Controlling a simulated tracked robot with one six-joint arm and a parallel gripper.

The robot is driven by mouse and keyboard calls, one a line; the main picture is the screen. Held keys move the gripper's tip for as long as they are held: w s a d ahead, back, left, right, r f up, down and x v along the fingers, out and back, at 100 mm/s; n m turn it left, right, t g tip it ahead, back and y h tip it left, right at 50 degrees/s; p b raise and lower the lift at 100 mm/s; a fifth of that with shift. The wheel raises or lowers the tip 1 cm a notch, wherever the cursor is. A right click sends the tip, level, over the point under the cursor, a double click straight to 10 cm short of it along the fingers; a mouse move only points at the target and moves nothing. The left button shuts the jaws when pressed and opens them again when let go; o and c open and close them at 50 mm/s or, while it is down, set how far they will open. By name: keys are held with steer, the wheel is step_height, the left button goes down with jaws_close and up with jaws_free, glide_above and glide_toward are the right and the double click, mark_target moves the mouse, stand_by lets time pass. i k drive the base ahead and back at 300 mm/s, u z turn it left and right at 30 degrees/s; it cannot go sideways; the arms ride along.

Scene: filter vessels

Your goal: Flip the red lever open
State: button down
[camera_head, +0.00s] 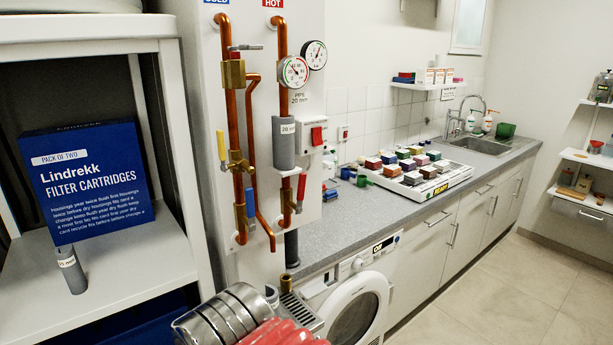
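The red lever (301,188) is on the right-hand copper pipe (285,200), under the HOT sign, low on the white wall panel. Its handle stands upright, roughly along the pipe, and its lower end meets the valve. The exact angle of the handle is too small to tell. A blue lever (251,205) is to its left, slightly lower, and a yellow lever (220,146) is further left and higher.
A grey sleeve (283,142) and round gauges (293,72) sit above the red lever. A red switch (317,136) is to its right. Metal bands (215,318) and red ridges (285,333) fill the bottom edge. A shelf (130,270) stands left; floor (490,295) is clear right.

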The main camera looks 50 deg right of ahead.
mark_target(301, 179)
steer(key=u, duration=1.45)
steer(key=k, duration=1.15)
steer(key=z, duration=1.15)
steer(key=i, duration=0.45)
steer(key=z, duration=0.05)
